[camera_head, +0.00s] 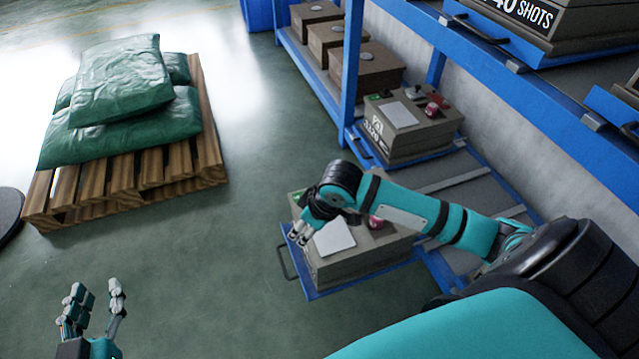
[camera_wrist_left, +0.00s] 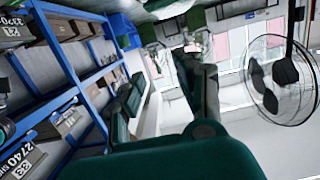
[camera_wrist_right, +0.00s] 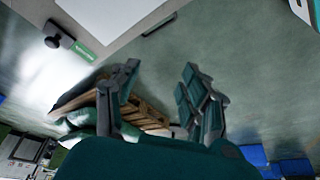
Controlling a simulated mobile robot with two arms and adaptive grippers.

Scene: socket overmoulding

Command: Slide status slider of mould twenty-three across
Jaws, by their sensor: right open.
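A grey-brown mould (camera_head: 350,265) with a white sheet on top sits on a pulled-out blue drawer (camera_head: 322,292). I cannot read its number. Its status slider shows in the right wrist view as a small black knob (camera_wrist_right: 53,42) beside a green label (camera_wrist_right: 85,53), near the mould's edge. My right gripper (camera_head: 302,236) is open and empty over the mould's near-left edge, beside the sheet; the fingers (camera_wrist_right: 160,80) are apart from the knob in the wrist view. My left gripper (camera_head: 97,298) is open and empty over the floor at lower left.
A blue rack (camera_head: 352,70) holds several more moulds, including one (camera_head: 425,135) with a sheet and red knob behind the drawer. A wooden pallet (camera_head: 130,180) carries green sacks (camera_head: 120,85) at left. The floor between pallet and drawer is clear.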

